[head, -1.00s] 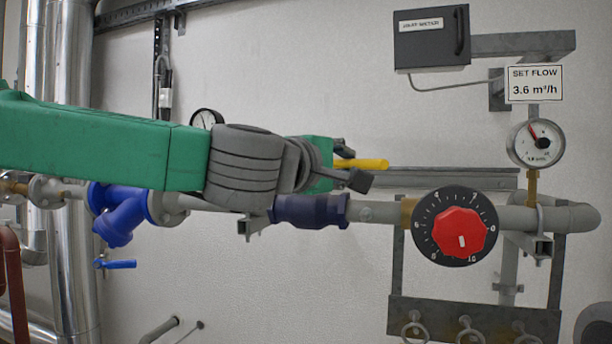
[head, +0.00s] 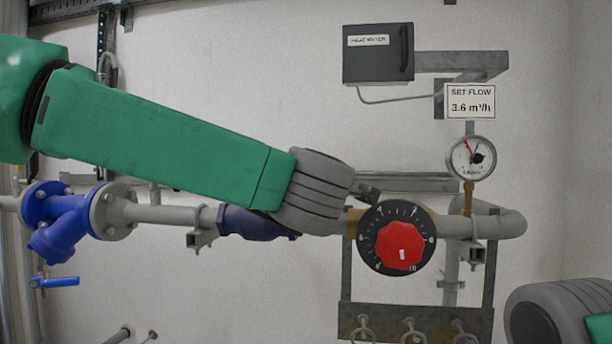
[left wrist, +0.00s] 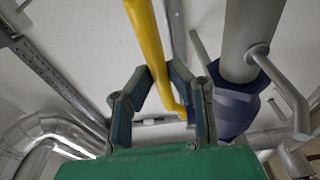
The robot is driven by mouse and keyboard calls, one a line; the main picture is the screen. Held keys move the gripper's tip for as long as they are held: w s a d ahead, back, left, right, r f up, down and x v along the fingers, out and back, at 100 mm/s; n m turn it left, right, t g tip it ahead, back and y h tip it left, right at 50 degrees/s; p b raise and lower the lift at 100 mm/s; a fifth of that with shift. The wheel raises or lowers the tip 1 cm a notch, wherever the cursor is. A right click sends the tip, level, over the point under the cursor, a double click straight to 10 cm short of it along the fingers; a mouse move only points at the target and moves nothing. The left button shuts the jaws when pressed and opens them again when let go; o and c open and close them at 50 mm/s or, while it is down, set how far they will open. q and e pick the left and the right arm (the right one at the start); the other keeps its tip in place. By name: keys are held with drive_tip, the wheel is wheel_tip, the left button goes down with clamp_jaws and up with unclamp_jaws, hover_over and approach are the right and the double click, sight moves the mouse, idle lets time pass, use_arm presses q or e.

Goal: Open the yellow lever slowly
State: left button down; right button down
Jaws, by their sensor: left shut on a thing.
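The yellow lever (left wrist: 147,45) shows in the left wrist view, where it runs down from the top edge between my left fingers. My left gripper (left wrist: 161,78) is shut on it. In the head view the lever is hidden behind my left arm, and only a dark fingertip of my left gripper (head: 368,192) shows, just above and left of the red dial. The dark blue valve body (head: 255,222) is partly covered by my arm; it also shows in the left wrist view (left wrist: 235,100). My right gripper is not in view.
The red dial (head: 400,248) on its black scale sits close right of my left wrist. A round gauge (head: 471,158), a "SET FLOW 3.6 m³/h" sign (head: 470,102) and a dark meter box (head: 378,55) are above. A blue strainer (head: 62,222) is at left.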

use_arm(q)
drive_tip(key=shift+d+f, duration=0.15)
drive_tip(key=shift+d, duration=0.05)
drive_tip(key=c, duration=1.5)
unclamp_jaws()
drive_tip(key=shift+w, duration=0.15)
drive_tip(key=shift+w+d+f, duration=0.1)
drive_tip(key=shift+w+d, duration=0.15)
drive_tip(key=s, duration=1.1)
drive_tip(key=shift+s+d, duration=0.15)
drive_tip(key=shift+s, duration=0.25)
